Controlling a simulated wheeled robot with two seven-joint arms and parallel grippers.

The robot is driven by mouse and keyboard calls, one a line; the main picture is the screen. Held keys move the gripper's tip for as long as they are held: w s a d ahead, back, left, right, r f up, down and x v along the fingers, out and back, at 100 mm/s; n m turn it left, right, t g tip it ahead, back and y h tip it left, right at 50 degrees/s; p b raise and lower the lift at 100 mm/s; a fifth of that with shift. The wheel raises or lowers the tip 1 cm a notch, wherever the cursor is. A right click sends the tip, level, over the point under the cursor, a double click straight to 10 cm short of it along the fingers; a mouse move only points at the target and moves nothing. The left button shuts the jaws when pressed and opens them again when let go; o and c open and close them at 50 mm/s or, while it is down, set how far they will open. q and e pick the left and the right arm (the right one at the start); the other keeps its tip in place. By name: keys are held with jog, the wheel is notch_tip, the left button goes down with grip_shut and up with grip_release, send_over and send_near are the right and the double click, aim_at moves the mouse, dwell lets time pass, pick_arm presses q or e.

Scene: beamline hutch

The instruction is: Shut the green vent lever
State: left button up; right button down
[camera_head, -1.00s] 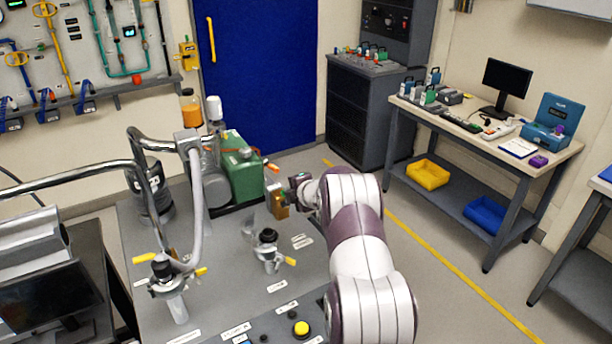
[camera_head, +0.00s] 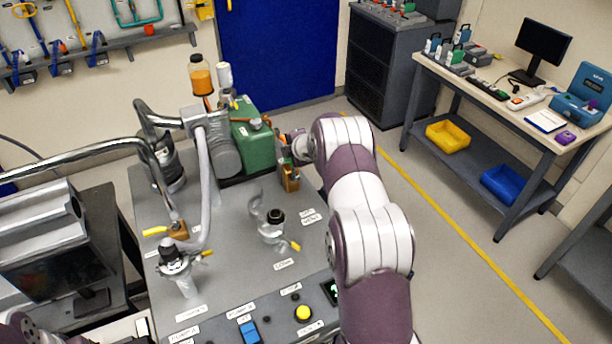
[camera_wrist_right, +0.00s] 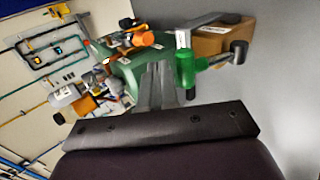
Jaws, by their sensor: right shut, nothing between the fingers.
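In the right wrist view, a green lever-like part (camera_wrist_right: 186,70) stands just right of my right gripper's fingers (camera_wrist_right: 158,84). The fingers are shut with nothing between them. I cannot tell whether they touch the green part. A dark-ended metal stem (camera_wrist_right: 238,52) extends to its right. In the head view, my right gripper (camera_head: 287,150) is at the far right edge of the bench, close to a brass valve block (camera_head: 290,180). The green lever is not clear there, partly hidden by my gripper and arm. My left gripper is not in view.
A green pump or tank (camera_head: 255,145) stands just left of my right gripper. Metal pipes and a black-knobbed valve (camera_head: 272,228) stand on the grey bench (camera_head: 235,265). A control panel with a yellow button (camera_head: 303,313) is at the front. Floor right of the bench is clear.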

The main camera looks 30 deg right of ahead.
jog(key=shift+w+f, duration=0.1)
jog(key=shift+w, duration=0.3)
jog(key=shift+p, duration=0.35)
dwell(1.1)
jog(key=shift+r+p, duration=0.7)
jog(key=shift+r, duration=0.15)
